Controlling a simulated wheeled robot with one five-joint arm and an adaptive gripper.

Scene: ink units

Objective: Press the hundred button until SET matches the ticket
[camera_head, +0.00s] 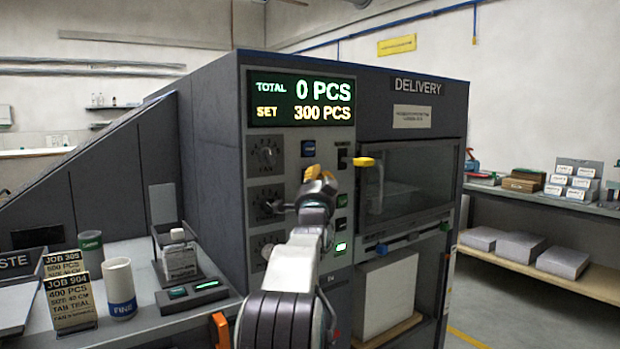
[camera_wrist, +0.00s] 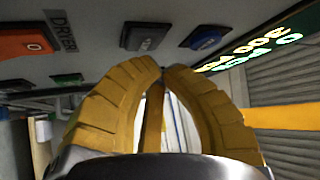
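The display (camera_head: 301,101) reads TOTAL 0 PCS and SET 300 PCS. The front ticket (camera_head: 70,301) reads JOB 904, 400 PCS, size 40 cm; the ticket behind it (camera_head: 64,263) reads JOB 305, 500 PCS. My gripper (camera_head: 319,174) is in front of the button panel, below the display. In the wrist view its yellow fingers (camera_wrist: 160,68) are shut, tips nearly together and nothing between them. A dark button (camera_wrist: 144,36) lies just beyond the tips, with a visible gap. A blue button (camera_wrist: 206,38) is beside it. No button label reads clearly as hundred.
Several dials, such as one (camera_head: 265,155), line the panel's left side. A lit green button (camera_head: 341,247) sits lower down. The windowed delivery section (camera_head: 408,180) stands right, with a yellow handle (camera_head: 364,162).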

